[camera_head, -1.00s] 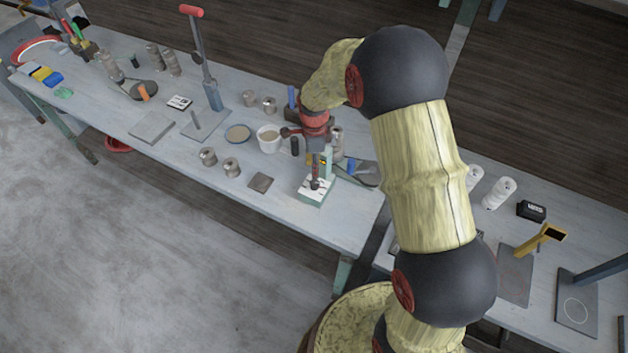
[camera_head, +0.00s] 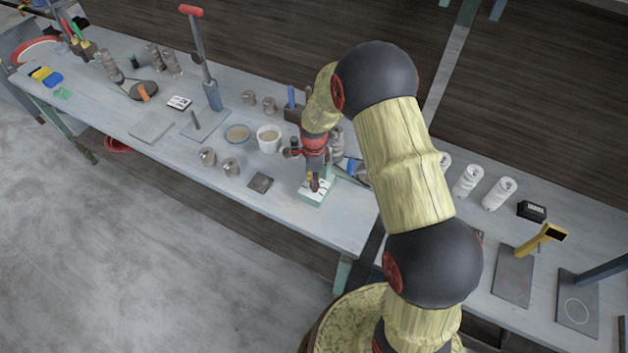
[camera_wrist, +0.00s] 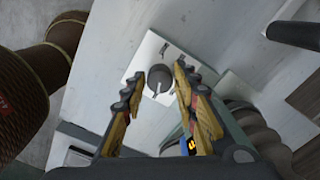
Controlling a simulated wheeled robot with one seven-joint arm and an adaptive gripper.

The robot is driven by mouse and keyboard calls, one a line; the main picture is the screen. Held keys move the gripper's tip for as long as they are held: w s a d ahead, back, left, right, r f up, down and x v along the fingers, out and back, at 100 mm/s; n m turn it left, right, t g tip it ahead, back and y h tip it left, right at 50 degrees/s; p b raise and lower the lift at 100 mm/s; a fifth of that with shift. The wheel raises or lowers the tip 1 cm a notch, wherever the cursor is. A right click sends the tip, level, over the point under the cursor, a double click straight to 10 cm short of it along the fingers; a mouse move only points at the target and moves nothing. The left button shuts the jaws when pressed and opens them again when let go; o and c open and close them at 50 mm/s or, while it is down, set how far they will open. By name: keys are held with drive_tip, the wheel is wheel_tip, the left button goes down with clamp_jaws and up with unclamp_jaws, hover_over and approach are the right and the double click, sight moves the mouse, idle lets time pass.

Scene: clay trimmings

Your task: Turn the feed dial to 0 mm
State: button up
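The feed dial (camera_wrist: 160,78) is a round dark grey knob with a pale pointer line, set on a white plate (camera_wrist: 141,65) in the wrist view. In the head view the white-topped, pale green dial box (camera_head: 312,196) stands near the table's front edge, with the knob mostly hidden by my gripper. My gripper (camera_wrist: 157,80) is open, its two fingers on either side of the knob; I see gaps between the fingers and the knob. In the head view my gripper (camera_head: 315,184) points down over the box. Scale marks on the plate are too small to read.
A dark square plate (camera_head: 260,183) and metal cylinders (camera_head: 230,166) lie left of the box. A white cup (camera_head: 268,140) and a blue-handled tool (camera_head: 291,97) stand behind. The table's front edge (camera_head: 300,240) is close. White spools (camera_head: 498,194) stand on the right table.

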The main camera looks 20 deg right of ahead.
drive_tip(key=c, duration=0.6)
clamp_jaws()
